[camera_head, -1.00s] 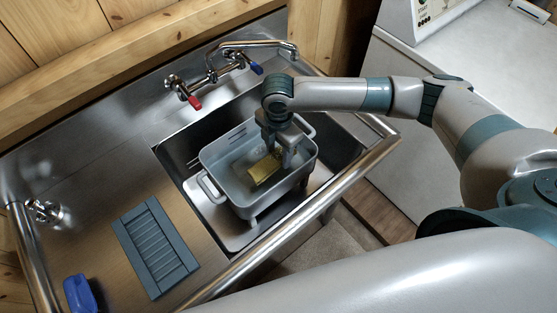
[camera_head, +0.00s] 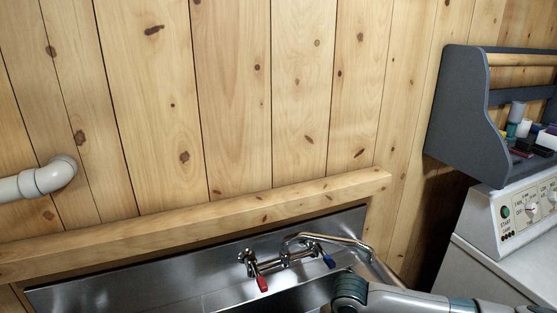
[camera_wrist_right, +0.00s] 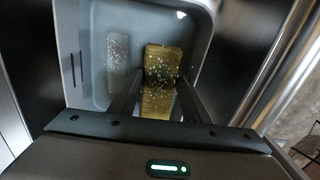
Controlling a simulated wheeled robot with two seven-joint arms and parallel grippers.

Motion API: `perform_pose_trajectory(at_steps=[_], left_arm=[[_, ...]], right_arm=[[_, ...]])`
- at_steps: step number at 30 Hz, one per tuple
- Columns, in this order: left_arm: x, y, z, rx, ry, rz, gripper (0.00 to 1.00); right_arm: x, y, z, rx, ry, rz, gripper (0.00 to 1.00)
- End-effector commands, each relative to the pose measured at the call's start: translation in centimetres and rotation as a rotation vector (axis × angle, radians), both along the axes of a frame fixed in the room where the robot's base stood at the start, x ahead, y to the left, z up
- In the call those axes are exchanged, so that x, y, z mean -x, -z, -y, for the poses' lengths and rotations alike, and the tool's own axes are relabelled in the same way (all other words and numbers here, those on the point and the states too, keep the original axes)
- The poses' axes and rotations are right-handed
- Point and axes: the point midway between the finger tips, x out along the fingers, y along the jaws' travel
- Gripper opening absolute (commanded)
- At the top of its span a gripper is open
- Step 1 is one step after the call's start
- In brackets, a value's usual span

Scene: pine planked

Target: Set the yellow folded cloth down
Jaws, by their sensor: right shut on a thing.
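In the right wrist view the yellow folded cloth (camera_wrist_right: 162,60), speckled with pale dots, lies between the two dark fingers of my right gripper (camera_wrist_right: 158,88). The gripper is shut on it. The cloth is over the inside of a grey tub (camera_wrist_right: 90,22); I cannot tell whether it touches the tub floor. The head view shows only part of my right arm at the bottom right; the gripper, cloth and tub are below its edge. My left gripper is in neither view.
In the head view the steel sink unit (camera_head: 150,285) has a tap with a red handle (camera_head: 262,284) and a blue handle (camera_head: 329,261). A wooden ledge (camera_head: 200,229) runs above it. A white appliance (camera_head: 510,262) and a grey shelf (camera_head: 470,120) stand at the right. A pale speckled patch shows inside the tub.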

Motion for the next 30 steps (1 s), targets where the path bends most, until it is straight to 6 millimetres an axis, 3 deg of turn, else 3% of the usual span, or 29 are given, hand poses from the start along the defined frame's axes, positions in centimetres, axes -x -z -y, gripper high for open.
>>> perform_pose_trajectory(at_steps=[14,15,17,30], left_arm=[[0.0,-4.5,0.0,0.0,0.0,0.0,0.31],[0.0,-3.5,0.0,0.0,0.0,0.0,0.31],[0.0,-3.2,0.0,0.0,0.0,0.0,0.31],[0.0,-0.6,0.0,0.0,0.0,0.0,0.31]], right_arm=[[0.0,-7.5,0.0,0.0,-0.001,0.001,0.2],[-0.2,-6.8,0.1,0.0,0.033,0.002,0.2],[-0.4,-7.1,0.2,-0.001,0.078,0.005,0.2],[-1.4,-10.5,1.0,-0.011,0.563,0.007,0.2]])
